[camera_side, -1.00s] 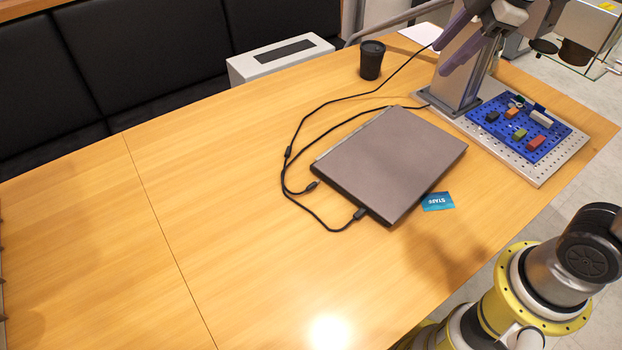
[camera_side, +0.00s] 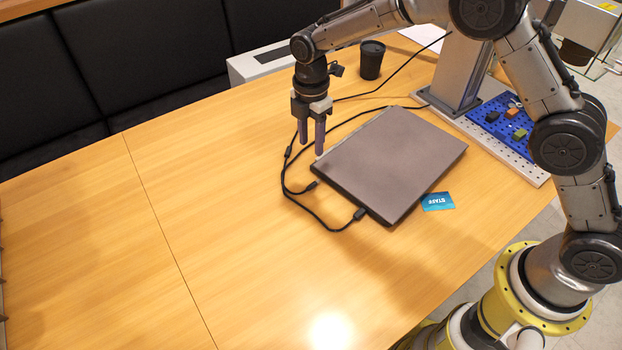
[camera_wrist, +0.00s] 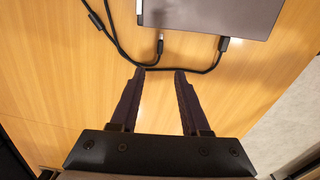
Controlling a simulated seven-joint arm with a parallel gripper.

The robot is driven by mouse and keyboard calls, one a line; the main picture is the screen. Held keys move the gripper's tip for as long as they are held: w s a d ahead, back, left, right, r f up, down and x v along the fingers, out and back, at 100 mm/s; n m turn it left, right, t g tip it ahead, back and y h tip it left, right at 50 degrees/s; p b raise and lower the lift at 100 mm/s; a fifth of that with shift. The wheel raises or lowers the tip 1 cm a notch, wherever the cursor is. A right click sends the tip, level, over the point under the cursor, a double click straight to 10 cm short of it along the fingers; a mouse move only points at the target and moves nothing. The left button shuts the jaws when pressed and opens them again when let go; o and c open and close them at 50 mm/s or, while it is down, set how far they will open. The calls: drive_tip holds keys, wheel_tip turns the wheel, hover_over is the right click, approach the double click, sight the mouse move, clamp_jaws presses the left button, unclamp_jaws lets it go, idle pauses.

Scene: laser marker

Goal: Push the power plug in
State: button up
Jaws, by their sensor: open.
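The black power plug (camera_side: 313,186) lies on the table by the laptop's near-left edge, its tip pointing at the laptop. The closed grey laptop (camera_side: 395,160) also shows in the wrist view (camera_wrist: 215,12). My gripper (camera_side: 312,148) is open and empty, pointing down above the laptop's left corner. In the wrist view its fingertips (camera_wrist: 160,72) are apart, with the plug ahead, in line with the gap. The port is hidden.
A second cable's connector (camera_side: 358,214) is at the laptop edge, right of the plug. Black cables (camera_side: 287,165) loop left of the laptop. The left table is clear.

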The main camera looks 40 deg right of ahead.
sight(311, 185)
wheel_tip(311, 185, down, 14)
drive_tip(key=shift+r, duration=0.25)
drive_tip(key=shift+c, duration=0.2)
clamp_jaws()
idle(1.5)
